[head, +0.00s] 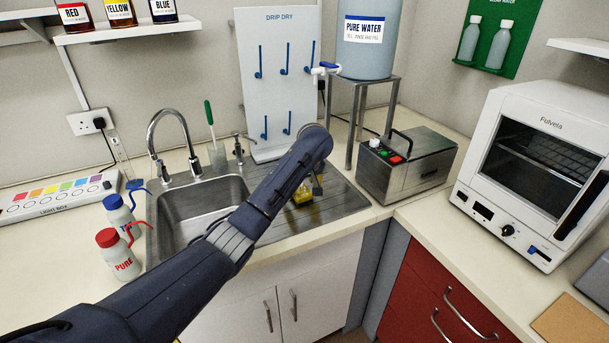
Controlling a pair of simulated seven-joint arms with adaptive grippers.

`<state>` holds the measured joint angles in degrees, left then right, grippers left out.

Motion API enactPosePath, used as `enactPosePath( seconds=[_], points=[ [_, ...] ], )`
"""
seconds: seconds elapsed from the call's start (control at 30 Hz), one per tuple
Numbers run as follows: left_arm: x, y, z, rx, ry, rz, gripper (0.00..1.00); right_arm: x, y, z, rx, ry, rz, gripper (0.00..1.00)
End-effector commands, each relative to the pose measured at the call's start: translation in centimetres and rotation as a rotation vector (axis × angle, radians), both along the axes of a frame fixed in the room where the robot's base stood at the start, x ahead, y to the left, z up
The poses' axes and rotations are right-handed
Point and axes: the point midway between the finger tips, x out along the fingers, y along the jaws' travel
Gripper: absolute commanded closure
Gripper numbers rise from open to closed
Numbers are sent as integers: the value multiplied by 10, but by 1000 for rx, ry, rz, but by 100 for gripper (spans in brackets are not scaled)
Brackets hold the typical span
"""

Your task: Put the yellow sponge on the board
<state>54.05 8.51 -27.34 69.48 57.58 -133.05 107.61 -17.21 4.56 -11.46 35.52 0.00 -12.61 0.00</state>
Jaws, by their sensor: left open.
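The yellow sponge (303,194) shows at the ribbed steel draining board (345,199), right of the sink. My left arm hides part of it. My left gripper (317,187) is open and points down beside the sponge, mostly hidden behind my own wrist. I cannot tell whether the sponge lies between the fingers or rests fully on the steel. An upright white "DRIP DRY" board (272,92) with blue pegs stands behind. My right gripper is not in view.
The sink basin (185,205) and tap (165,135) are left of the sponge. Two wash bottles (119,255) stand at the front left. A steel box (408,165) and a white oven (535,165) stand to the right. A flat brown sheet (575,320) lies lower right.

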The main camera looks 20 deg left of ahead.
Motion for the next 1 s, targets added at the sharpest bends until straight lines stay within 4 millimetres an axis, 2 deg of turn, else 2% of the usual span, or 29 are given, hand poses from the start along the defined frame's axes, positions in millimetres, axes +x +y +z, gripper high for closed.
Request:
enactPosePath(
  seconds=[0.5,0.73,1.0],
  points=[
    [-22,-22,71,-5,-2,-2,29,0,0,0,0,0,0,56],
    [-27,-26,89,-2,-3,-2,29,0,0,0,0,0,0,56],
    [-30,-26,97,1,-1,0,29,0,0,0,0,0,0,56]
  ],
)
